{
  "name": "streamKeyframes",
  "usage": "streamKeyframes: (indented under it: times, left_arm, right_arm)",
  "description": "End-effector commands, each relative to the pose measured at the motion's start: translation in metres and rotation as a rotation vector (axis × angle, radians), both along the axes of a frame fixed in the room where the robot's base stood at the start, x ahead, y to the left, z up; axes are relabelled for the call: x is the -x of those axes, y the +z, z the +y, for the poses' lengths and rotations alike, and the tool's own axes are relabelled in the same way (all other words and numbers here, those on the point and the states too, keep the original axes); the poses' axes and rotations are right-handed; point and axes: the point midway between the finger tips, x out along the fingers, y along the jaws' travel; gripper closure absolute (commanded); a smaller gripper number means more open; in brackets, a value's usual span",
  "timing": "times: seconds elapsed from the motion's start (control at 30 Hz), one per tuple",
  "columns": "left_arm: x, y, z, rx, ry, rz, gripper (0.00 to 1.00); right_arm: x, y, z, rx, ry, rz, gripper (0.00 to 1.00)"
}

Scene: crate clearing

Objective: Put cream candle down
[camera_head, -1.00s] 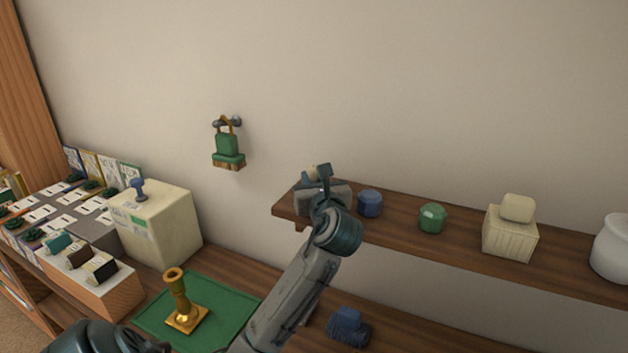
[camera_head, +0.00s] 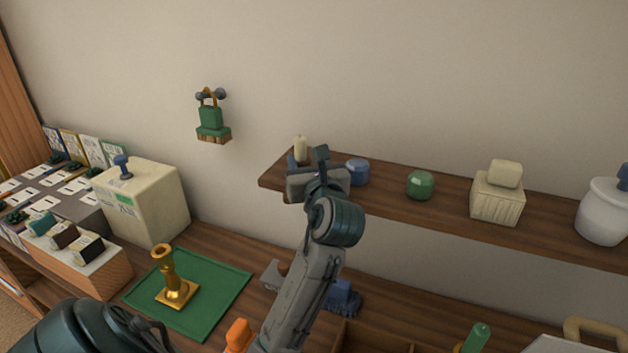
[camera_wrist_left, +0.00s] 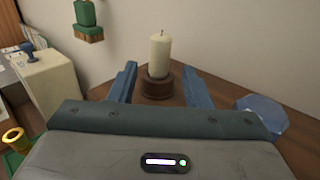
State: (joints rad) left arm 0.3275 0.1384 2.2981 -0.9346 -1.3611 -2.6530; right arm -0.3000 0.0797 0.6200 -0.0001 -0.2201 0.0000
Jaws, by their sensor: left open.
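The cream candle (camera_head: 300,148) stands upright at the left end of the wooden wall shelf (camera_head: 400,200). In the left wrist view the candle (camera_wrist_left: 160,56) sits in a round brown base (camera_wrist_left: 157,84) on the shelf. My left gripper (camera_head: 306,160) is at the shelf's left end, in front of the candle and partly hiding its lower part. In the left wrist view its two blue fingers (camera_wrist_left: 160,90) are spread apart, one on each side of the base, with gaps showing. My right gripper is not in view.
On the shelf to the right are a blue jar (camera_head: 357,172), a green jar (camera_head: 420,185), a cream ribbed box (camera_head: 496,205) and a white pot (camera_head: 603,215). Below, a brass candlestick (camera_head: 168,280) stands on a green mat (camera_head: 215,290). A green brush (camera_head: 211,120) hangs on the wall.

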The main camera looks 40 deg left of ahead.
Motion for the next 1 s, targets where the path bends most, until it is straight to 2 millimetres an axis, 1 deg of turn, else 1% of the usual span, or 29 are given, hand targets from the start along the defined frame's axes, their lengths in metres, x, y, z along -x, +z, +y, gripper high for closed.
streamKeyframes:
  times: [0.1, 0.23, 0.4, 0.63, 1.0]
  left_arm:
    - [0.008, -0.003, -0.014, 0.006, -0.003, -0.003, 0.56]
    - [0.019, -0.002, -0.027, 0.006, -0.001, -0.002, 0.56]
    - [0.027, -0.002, -0.040, 0.004, -0.003, -0.002, 0.56]
    - [0.033, -0.001, -0.048, 0.001, 0.000, 0.001, 0.56]
    - [0.035, 0.000, -0.049, -0.001, 0.001, 0.001, 0.56]
  right_arm:
    - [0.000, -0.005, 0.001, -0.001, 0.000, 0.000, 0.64]
    - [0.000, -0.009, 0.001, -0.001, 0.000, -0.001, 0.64]
    - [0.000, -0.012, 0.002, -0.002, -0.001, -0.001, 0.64]
    - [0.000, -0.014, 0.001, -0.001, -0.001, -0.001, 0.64]
    - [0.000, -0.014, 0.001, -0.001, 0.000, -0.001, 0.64]
